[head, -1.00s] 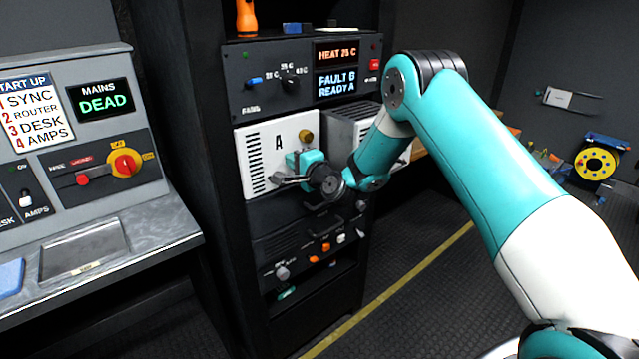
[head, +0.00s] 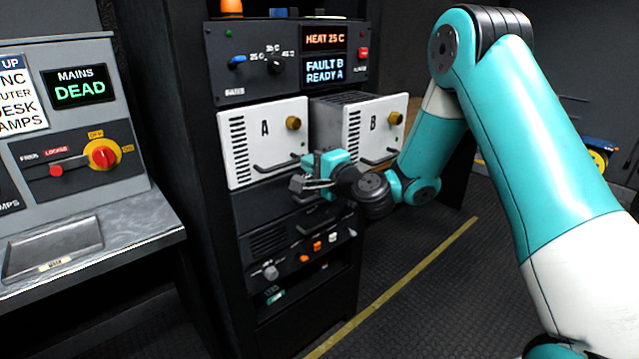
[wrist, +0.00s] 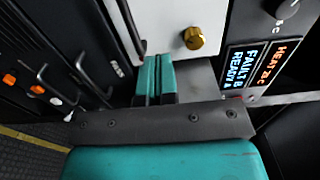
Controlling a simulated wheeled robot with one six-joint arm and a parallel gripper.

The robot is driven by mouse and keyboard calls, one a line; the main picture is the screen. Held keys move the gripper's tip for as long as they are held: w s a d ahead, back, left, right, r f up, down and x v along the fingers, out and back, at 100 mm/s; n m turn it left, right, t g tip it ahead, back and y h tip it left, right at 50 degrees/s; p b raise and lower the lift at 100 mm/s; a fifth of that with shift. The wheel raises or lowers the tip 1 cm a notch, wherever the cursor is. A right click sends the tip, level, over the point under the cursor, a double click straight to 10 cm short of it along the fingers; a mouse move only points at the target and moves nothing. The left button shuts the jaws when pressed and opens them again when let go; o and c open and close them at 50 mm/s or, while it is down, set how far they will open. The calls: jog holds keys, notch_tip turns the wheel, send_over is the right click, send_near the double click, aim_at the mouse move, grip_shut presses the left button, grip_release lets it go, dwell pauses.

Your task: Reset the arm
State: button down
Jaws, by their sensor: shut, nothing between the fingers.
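My gripper (head: 306,184) is in front of the rack, just below the lower edge of white module A (head: 240,150). Its fingers are shut with nothing between them. In the wrist view the closed teal fingers (wrist: 155,78) lie side by side in front of a white module face with a brass knob (wrist: 194,38). I cannot tell whether the fingertips touch anything. My arm is bent, with its elbow high at the right of the head view.
White module B (head: 372,135) stands to the right, sticking out further than A. The display (head: 324,71) reads FAULT B, READY A. A grey console (head: 75,150) with MAINS DEAD is at the left. The floor (head: 420,250) right of the rack is clear.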

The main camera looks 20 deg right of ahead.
jog(key=s+a+r+n+g+y+p, duration=0.1)
jog(key=s+a+r+n+g+y, duration=0.2)
jog(key=s+a+n+g, duration=0.35)
jog(key=s+a+r+n+g+y, duration=0.3)
jog(key=s+a+n, duration=0.4)
jog(key=s+a, duration=0.15)
jog(key=s+d+n+g+h+p, duration=0.1)
jog(key=s+d+n+g+h, duration=0.1)
jog(key=s, duration=0.9)
jog(key=s+d+n+g+h+p, duration=0.1)
jog(key=s+d+n+g+h, duration=0.2)
jog(key=s, duration=0.8)
jog(key=n+g+h, duration=0.2)
jog(key=n, duration=0.1)
jog(key=shift+s+d+g, duration=0.2)
jog(key=shift+g, duration=0.15)
jog(key=shift+r, duration=0.15)
